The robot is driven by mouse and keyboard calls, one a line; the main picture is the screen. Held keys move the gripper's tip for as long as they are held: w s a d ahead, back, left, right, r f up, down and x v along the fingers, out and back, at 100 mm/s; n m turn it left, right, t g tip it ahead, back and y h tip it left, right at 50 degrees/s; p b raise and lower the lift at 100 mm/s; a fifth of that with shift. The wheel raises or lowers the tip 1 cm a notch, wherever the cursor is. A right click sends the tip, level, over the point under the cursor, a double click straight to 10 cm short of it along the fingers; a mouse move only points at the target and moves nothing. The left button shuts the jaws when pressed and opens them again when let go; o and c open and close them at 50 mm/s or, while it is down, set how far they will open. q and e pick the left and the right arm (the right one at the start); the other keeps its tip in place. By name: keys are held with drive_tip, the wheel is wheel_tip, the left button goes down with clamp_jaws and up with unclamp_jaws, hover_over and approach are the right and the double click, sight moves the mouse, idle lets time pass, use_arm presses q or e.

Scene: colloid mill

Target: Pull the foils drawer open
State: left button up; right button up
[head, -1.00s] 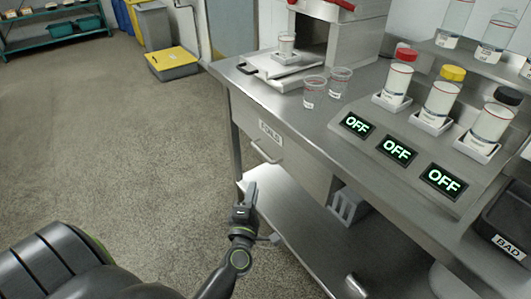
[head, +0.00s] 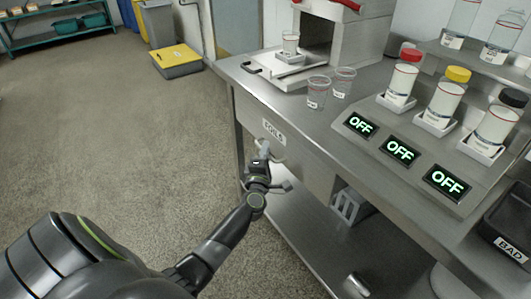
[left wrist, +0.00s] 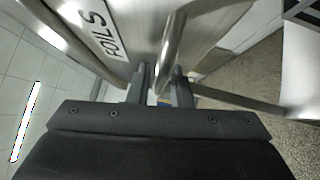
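The foils drawer (head: 306,160) is a grey metal front under the bench top, with a white label reading FOILS (head: 273,132). It looks closed, its front level with the bench side. My left gripper (head: 262,160) is at the drawer's bar handle (head: 279,157), partly hiding it. In the left wrist view, the two fingers (left wrist: 160,85) stand apart with the handle bar (left wrist: 173,45) running between them. I cannot tell whether either finger touches the bar. The FOILS label (left wrist: 102,30) is left of the bar there. My right gripper is not in view.
The bench top (head: 300,115) holds two clear cups (head: 317,92), a white board and several capped bottles behind OFF displays (head: 402,151). A lower shelf (head: 290,220) runs under the drawer.

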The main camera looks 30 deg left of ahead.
use_arm(q)
drive_tip(key=shift+c, duration=0.3)
clamp_jaws()
drive_tip(key=shift+s, duration=0.1)
